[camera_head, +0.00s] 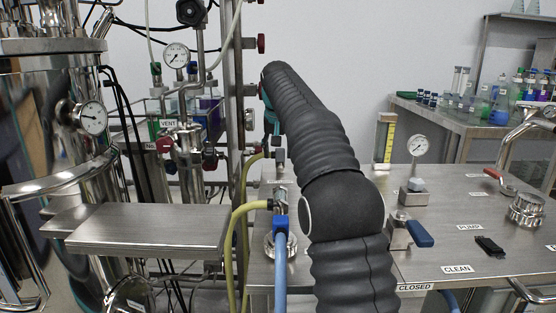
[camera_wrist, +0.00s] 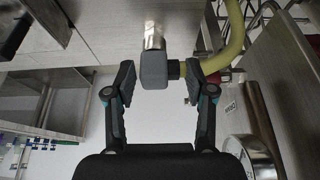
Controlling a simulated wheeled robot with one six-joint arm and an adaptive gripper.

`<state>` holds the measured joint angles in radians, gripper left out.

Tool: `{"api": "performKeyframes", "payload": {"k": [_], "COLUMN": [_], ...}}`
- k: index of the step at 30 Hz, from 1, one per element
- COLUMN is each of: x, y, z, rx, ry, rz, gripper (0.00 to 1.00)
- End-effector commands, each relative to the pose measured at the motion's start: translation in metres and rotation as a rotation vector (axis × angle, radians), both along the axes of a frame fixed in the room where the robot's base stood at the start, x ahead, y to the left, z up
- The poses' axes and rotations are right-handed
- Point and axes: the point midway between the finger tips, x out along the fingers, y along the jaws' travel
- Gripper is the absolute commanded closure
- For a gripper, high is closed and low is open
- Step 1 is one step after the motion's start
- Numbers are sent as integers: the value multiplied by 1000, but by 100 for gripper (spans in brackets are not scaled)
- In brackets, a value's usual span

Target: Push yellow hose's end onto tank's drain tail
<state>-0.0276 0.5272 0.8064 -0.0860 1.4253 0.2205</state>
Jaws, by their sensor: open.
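In the wrist view my gripper (camera_wrist: 160,77) is open, with a grey block (camera_wrist: 153,72) on a short metal stub (camera_wrist: 153,37) between its fingers. The fingers stand apart from the block's left and right faces. A black collar (camera_wrist: 173,69) sits at the block's right side, and the yellow hose (camera_wrist: 234,40) curves from it past the right fingertip. In the head view, yellow hose (camera_head: 246,178) runs down from a grey block (camera_head: 279,156) left of my arm. My arm mostly hides the gripper there. I cannot tell which fitting is the tank's drain tail.
A steel tank (camera_head: 55,115) with gauges stands left. The steel bench (camera_head: 430,240) at right carries a gauge (camera_head: 417,146) and a blue-handled valve (camera_head: 419,234).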

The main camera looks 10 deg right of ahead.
Motion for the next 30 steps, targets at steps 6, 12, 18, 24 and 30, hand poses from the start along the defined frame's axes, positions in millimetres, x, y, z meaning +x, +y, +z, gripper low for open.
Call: {"api": "performKeyframes", "payload": {"k": [6,12,18,24,30], "x": [9,11,11,11,11], "y": [-2,-2,-2,-2,-2], "z": [-22,-27,-27,-27,-26], "rx": [0,0,0,-1,0], "ry": [1,-1,-1,-1,-1], "rz": [0,0,0,1,0], "gripper": [46,46,46,93,95]}}
